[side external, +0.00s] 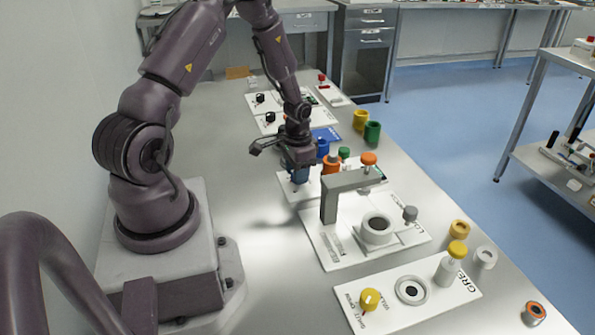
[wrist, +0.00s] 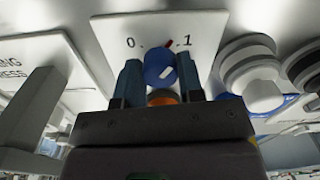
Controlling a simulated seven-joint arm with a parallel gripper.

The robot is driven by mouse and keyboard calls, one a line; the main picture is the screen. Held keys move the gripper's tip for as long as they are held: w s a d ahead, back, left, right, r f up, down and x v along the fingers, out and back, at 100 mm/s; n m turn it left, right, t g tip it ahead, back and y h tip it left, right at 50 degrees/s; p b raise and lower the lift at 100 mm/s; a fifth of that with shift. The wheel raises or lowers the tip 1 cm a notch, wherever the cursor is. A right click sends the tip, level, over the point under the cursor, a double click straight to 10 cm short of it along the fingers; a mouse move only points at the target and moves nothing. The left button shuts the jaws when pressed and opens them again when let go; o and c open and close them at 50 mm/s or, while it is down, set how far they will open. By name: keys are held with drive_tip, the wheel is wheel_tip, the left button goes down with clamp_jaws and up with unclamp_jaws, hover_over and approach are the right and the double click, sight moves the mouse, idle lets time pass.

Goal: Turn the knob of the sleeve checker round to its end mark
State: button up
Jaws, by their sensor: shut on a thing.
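The sleeve checker's blue knob (wrist: 158,68) stands on a white plate (wrist: 197,24) marked 0 and 1 in the wrist view. A white bar shows on the knob, and a red mark (wrist: 170,47) shows beside it, close to the 1. My gripper (wrist: 160,75) has one finger on each side of the knob and is shut on it. In the side view my gripper (side external: 297,178) points down over a white board (side external: 291,194), and its hand and fingers hide the knob there. An orange part shows below the knob between the fingers.
A grey bracket (side external: 328,205) stands on the neighbouring board, close to my gripper. Blue, orange and green parts stand just right of the gripper. A board with a yellow knob (side external: 370,299) lies nearer the camera. Loose sleeves (side external: 486,257) stand along the table's right edge.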

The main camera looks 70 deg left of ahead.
drive_tip(key=m, duration=0.5)
drive_tip(key=shift+m, duration=0.3)
idle(0.4)
drive_tip(key=o, duration=0.9)
wheel_tip(320, 180, up, 13)
drive_tip(key=shift+r, duration=0.1)
